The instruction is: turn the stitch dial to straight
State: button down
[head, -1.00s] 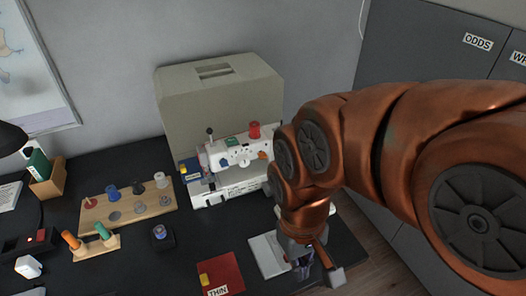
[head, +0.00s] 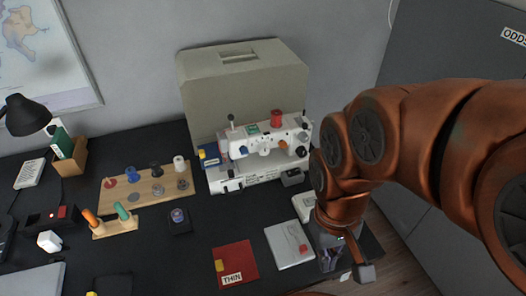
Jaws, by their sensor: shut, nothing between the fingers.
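The white sewing machine (head: 262,139) stands upright in front of its beige cover. I cannot tell which is the stitch dial, and no setting marks are readable. My gripper (head: 365,272) is low at the right, in front of and to the right of the machine, apart from it. It is shut and empty. My arm comes in from the right and ends just right of the machine.
A red booklet marked THIN (head: 235,263) and a grey one (head: 289,245) lie in front.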

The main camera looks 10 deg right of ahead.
aim_at(304, 136)
jog(key=z, duration=0.65)
jog(key=k, duration=0.85)
jog(key=u, duration=1.45)
